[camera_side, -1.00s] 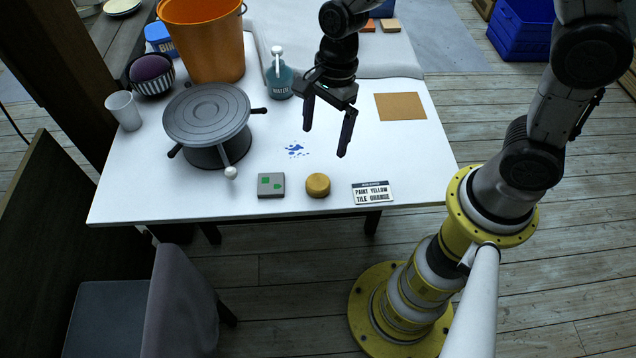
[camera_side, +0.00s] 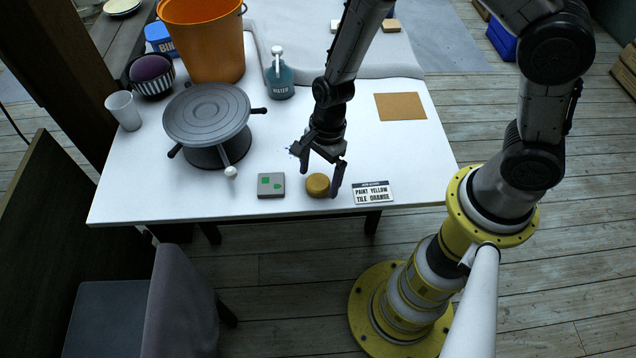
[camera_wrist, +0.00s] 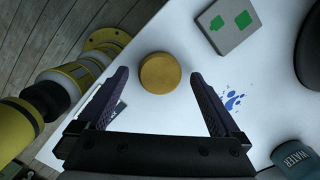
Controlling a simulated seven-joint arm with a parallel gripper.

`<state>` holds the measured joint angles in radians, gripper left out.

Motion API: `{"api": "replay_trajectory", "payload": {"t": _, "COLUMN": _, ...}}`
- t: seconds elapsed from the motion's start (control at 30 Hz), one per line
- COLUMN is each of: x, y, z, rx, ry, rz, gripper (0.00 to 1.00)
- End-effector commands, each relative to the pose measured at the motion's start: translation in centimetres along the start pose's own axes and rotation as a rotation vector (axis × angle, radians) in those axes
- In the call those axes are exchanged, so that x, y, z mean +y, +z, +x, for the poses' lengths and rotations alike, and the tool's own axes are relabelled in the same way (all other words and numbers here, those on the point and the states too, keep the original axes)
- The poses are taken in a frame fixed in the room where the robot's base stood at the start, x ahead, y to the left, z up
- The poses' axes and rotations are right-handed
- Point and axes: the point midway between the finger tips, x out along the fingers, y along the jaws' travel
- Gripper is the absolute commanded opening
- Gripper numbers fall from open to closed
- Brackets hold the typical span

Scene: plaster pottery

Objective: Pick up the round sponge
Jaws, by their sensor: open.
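The round sponge (camera_side: 318,185) is a short yellow-brown disc lying flat near the front edge of the white table. It also shows in the wrist view (camera_wrist: 160,73), ahead of and between my two fingers. My gripper (camera_side: 320,182) is open and empty. In the side view its fingers are low over the table, one on each side of the sponge's far part. In the wrist view the sponge sits just beyond the fingertips, with clear gaps on both sides. I cannot tell the exact height of the fingertips over the table.
A grey tile with green marks (camera_side: 271,185) lies left of the sponge, and a lettered card (camera_side: 373,192) lies to its right. Blue paint spots (camera_wrist: 233,99) are behind it. A grey turntable (camera_side: 207,115) and a water bottle (camera_side: 279,75) stand farther back left.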

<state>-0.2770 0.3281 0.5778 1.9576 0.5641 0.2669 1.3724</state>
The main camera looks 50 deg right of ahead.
Motion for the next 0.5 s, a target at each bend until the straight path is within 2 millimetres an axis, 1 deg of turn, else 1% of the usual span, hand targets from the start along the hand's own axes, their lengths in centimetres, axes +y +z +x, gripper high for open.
{"api": "replay_trajectory", "payload": {"t": 0.03, "x": 0.04, "y": 0.0, "z": 0.53, "rx": 0.0, "ry": 0.002, "rz": 0.0, "gripper": 1.0}}
{"api": "replay_trajectory", "payload": {"t": 0.1, "x": 0.02, "y": -0.01, "z": 0.9, "rx": 0.001, "ry": 0.0, "rz": -0.001, "gripper": 1.0}}
{"api": "replay_trajectory", "payload": {"t": 0.33, "x": 0.0, "y": 0.0, "z": 1.02, "rx": 0.001, "ry": -0.001, "rz": -0.001, "gripper": 1.0}}
{"api": "replay_trajectory", "payload": {"t": 0.37, "x": 0.0, "y": 0.0, "z": 1.01, "rx": 0.0, "ry": -0.001, "rz": -0.001, "gripper": 0.98}}
{"api": "replay_trajectory", "payload": {"t": 0.5, "x": 0.0, "y": 0.0, "z": 1.0, "rx": 0.0, "ry": 0.0, "rz": -0.001, "gripper": 0.73}}
